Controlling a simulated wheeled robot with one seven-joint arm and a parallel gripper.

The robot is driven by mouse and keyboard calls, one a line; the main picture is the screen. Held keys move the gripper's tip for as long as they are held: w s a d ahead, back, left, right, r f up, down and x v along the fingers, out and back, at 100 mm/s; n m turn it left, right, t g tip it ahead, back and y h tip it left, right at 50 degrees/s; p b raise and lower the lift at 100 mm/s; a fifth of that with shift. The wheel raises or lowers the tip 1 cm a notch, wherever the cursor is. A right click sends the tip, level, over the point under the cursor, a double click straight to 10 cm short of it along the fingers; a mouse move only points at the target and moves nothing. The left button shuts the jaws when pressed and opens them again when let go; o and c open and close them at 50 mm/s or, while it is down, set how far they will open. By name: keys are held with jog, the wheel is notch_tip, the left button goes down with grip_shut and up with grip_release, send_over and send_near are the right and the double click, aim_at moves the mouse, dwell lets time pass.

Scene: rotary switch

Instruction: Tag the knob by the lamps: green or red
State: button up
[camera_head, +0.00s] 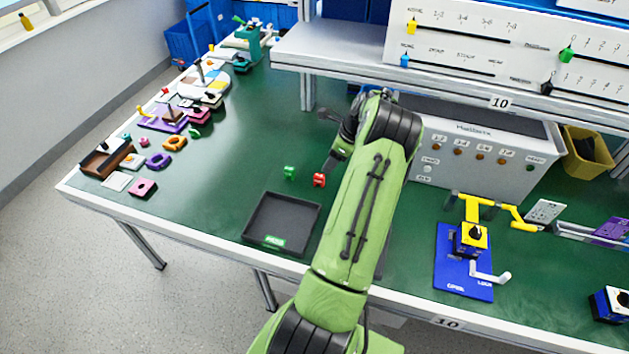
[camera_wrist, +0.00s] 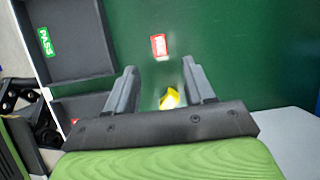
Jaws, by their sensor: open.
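My gripper (camera_head: 326,140) is open above the green table, its fingers apart. A small red tag (camera_head: 319,180) and a small green tag (camera_head: 289,172) lie on the table in front of it. In the wrist view a red tag with a pale label (camera_wrist: 158,46) lies beyond the fingertips. A yellow piece (camera_wrist: 169,98) shows between the fingers (camera_wrist: 160,85); I cannot tell what it is. A grey panel (camera_head: 480,125) carries a row of orange lamps (camera_head: 480,156) and a darker one at its right end. Its left part is hidden by my arm.
A black tray (camera_head: 299,203) with a green PASS label stands at the front. A second tray (camera_wrist: 88,104) shows partly in the wrist view. Small coloured parts crowd the left.

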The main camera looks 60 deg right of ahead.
aim_at(320, 176)
jog(key=x, duration=0.4)
jog(key=shift+d, duration=0.1)
jog(key=b+x, duration=0.1)
jog(key=x, duration=0.5)
jog(key=shift+w, duration=0.1)
jog(key=shift+r, duration=0.1)
jog(key=shift+c, duration=0.6)
grip_shut()
